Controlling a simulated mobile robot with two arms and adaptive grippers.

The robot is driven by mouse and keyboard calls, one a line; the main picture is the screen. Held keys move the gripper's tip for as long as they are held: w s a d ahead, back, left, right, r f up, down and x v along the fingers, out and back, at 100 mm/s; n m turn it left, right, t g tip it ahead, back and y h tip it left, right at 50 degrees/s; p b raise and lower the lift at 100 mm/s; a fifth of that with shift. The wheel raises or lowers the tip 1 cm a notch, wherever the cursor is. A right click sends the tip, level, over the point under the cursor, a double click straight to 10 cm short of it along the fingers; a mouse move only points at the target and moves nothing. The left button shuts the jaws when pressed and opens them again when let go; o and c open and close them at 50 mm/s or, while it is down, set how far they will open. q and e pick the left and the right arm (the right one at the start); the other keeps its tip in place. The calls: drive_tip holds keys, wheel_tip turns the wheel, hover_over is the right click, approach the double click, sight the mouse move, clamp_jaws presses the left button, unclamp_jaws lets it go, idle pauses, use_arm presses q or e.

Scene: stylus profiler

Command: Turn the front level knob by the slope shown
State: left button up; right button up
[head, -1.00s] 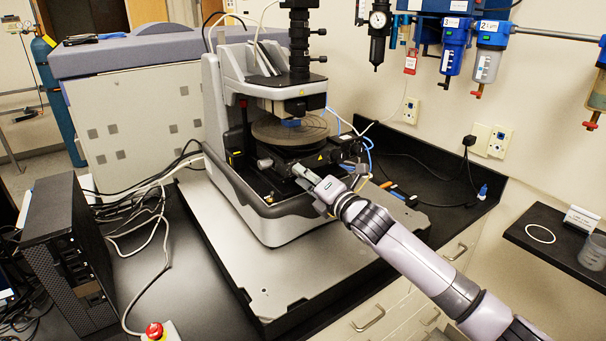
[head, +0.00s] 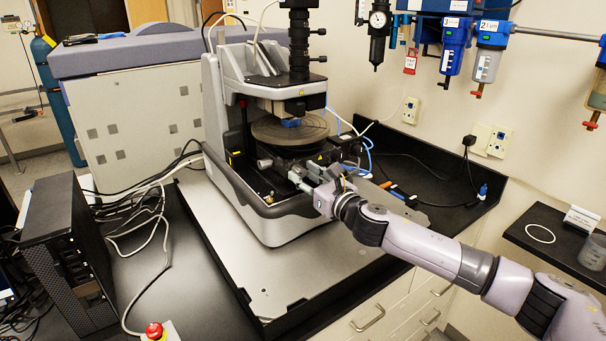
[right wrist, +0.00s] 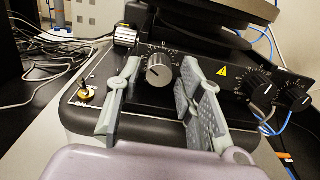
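The profiler (head: 265,205) stands on a grey plate, with its round stage (head: 290,130) above a black front panel. In the right wrist view a ribbed black and silver knob (right wrist: 160,70) with a dial scale around it sits on that panel. My right gripper (head: 303,180) reaches the panel from the right. In the right wrist view its two grey fingers (right wrist: 161,82) are spread, one to each side of the knob, with a visible gap on both sides. The knob's front face shows a pale pointer line. No slope reading is legible. My left gripper is out of view.
Two more dial knobs (right wrist: 262,94) sit right of the fingers, and a silver knob (right wrist: 125,36) sits at upper left. A toggle switch (right wrist: 86,89) is at left. Blue tubes and cables lie behind. A red stop button (head: 154,331) is at the front left.

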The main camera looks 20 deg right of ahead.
drive_tip(key=shift+o, duration=0.3)
drive_tip(key=v, duration=0.8)
drive_tip(key=shift+p, duration=0.4)
drive_tip(key=shift+r, duration=0.1)
